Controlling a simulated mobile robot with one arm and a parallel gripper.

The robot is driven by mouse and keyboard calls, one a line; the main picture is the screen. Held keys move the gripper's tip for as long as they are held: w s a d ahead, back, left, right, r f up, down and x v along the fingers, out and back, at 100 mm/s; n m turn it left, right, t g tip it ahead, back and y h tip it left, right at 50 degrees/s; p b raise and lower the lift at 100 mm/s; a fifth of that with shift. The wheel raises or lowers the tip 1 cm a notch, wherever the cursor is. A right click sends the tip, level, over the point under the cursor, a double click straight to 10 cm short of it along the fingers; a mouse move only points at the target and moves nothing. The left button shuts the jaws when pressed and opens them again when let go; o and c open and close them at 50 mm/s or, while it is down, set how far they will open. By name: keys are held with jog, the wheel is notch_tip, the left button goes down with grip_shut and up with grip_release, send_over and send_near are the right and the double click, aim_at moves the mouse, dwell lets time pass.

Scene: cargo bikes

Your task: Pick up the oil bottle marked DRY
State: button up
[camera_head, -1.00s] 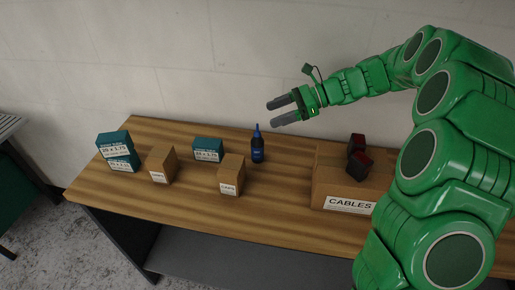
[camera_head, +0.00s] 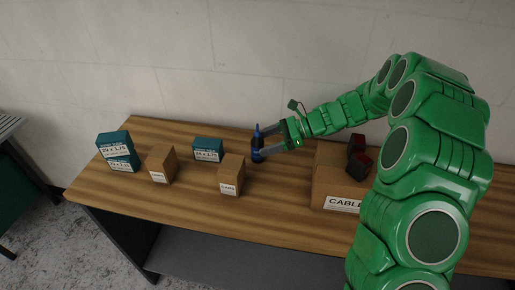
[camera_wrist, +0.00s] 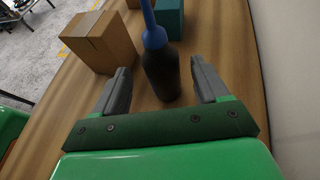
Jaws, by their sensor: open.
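A dark oil bottle with a blue nozzle (camera_head: 257,143) stands upright on the wooden bench. It also shows in the wrist view (camera_wrist: 160,68), where its label is turned out of sight, so I cannot read a marking. My gripper (camera_head: 268,144) is open at the bottle, coming from the right. In the wrist view my gripper (camera_wrist: 162,82) has one finger on each side of the bottle, with a visible gap at each side. The bottle is between or just ahead of the fingertips.
A cardboard box marked CAPS (camera_head: 229,176) and a teal tube box (camera_head: 208,150) stand left of the bottle.

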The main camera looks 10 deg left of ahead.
aim_at(252, 144)
jog(key=x, duration=0.4)
jog(key=shift+a+r, duration=0.1)
jog(key=shift+a, duration=0.4)
jog(key=shift+c, duration=0.3)
jog(key=c, duration=1)
jog(key=shift+c, duration=0.2)
jog(key=shift+r, duration=0.15)
